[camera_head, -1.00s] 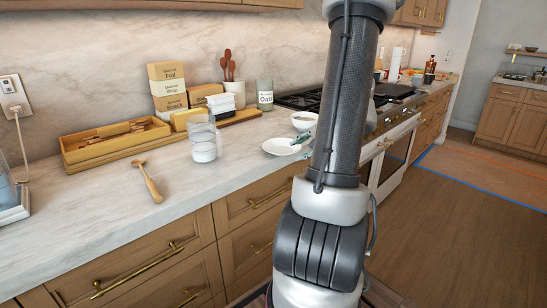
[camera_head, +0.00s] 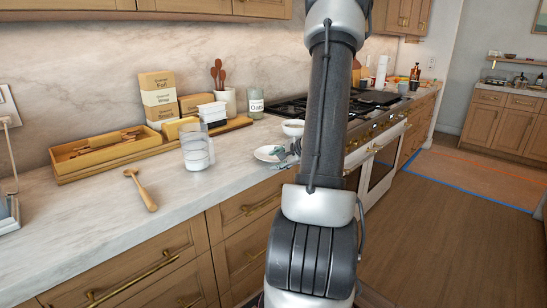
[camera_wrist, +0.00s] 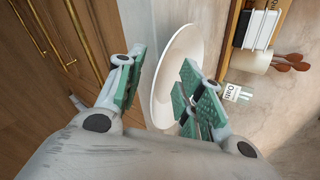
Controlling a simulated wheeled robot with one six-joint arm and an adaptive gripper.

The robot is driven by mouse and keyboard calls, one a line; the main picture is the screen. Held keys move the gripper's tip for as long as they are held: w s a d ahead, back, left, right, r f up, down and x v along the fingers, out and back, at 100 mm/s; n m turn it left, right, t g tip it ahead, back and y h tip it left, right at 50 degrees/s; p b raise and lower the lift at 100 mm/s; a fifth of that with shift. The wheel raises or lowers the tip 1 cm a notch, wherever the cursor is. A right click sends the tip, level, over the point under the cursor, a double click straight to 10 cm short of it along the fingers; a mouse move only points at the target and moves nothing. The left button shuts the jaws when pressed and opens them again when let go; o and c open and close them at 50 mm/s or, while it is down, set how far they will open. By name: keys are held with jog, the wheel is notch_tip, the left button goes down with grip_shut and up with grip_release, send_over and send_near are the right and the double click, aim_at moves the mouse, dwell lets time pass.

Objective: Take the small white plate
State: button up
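The small white plate (camera_head: 265,153) lies on the counter near its front edge, left of the stove. My gripper (camera_head: 287,155) is at the plate's right side, low over the counter, and my arm hides part of that area. In the wrist view the plate (camera_wrist: 178,60) shows between and beyond the two green-padded fingers of my gripper (camera_wrist: 160,92). The fingers are apart, and the right finger covers part of the plate's rim. I cannot tell whether either finger touches the plate.
A white bowl (camera_head: 293,128) stands just behind the plate. Boxes (camera_head: 160,98), a wooden tray (camera_head: 62,165) and an oats jar (camera_head: 256,103) line the wall.

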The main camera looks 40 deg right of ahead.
grip_shut()
